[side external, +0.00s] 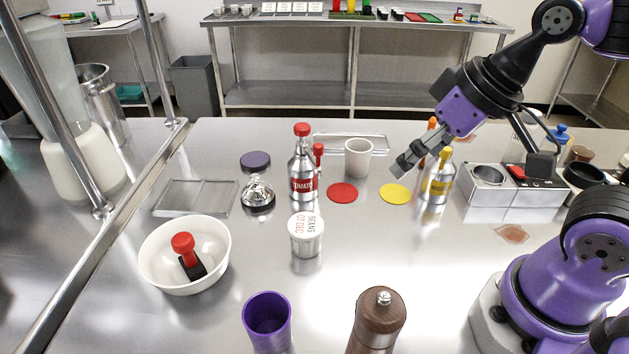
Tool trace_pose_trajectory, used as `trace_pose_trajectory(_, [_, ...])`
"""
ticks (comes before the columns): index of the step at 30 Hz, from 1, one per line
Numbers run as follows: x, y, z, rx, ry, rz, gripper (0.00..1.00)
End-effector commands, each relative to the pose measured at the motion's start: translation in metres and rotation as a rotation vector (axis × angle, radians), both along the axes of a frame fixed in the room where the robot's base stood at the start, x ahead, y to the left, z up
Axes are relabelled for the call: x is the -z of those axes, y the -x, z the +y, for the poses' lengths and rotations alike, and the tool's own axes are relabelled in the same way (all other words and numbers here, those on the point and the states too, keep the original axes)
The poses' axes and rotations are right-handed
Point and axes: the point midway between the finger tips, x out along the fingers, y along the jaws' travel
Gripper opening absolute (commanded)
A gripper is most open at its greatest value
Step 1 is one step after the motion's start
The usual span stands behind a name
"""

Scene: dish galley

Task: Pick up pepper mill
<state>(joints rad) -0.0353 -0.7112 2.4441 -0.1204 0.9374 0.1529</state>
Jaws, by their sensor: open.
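The pepper mill (377,322) is dark brown wood with a silver knob on top. It stands upright at the front of the steel table, and its lower part is cut off by the picture's bottom edge. My gripper (400,168) is open and empty. It hangs above the table near the yellow disc, well behind the mill in this view and apart from it.
A purple cup (267,318) stands left of the mill. A white labelled tub (306,236) and a white bowl (160,249) with a red-topped item are behind. A tomato bottle (302,170), yellow-labelled bottle (437,180) and white cup (358,158) stand farther back.

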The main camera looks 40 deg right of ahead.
Motion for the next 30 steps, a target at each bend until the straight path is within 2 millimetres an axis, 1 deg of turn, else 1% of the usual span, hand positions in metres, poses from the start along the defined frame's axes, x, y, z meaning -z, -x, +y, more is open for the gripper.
trace_pose_trajectory(1, [-0.006, 0.0, 0.019, -0.023, -0.053, 0.026, 0.95])
trace_pose_trajectory(2, [-0.011, 0.001, 0.033, -0.036, -0.091, 0.05, 0.95])
trace_pose_trajectory(3, [-0.017, 0.006, 0.052, -0.053, -0.141, 0.092, 0.95])
trace_pose_trajectory(5, [-0.027, 0.016, 0.079, -0.075, -0.198, 0.167, 0.95])
trace_pose_trajectory(6, [-0.033, 0.024, 0.093, -0.088, -0.222, 0.22, 0.95])
trace_pose_trajectory(9, [-0.045, 0.046, 0.117, -0.107, -0.241, 0.335, 0.95])
trace_pose_trajectory(13, [-0.055, 0.065, 0.128, -0.111, -0.215, 0.426, 0.95])
trace_pose_trajectory(18, [-0.057, 0.074, 0.132, -0.106, -0.193, 0.462, 0.95])
trace_pose_trajectory(23, [-0.044, 0.076, 0.137, -0.106, -0.196, 0.468, 0.95])
trace_pose_trajectory(30, [-0.018, 0.076, 0.144, -0.105, -0.195, 0.466, 0.95])
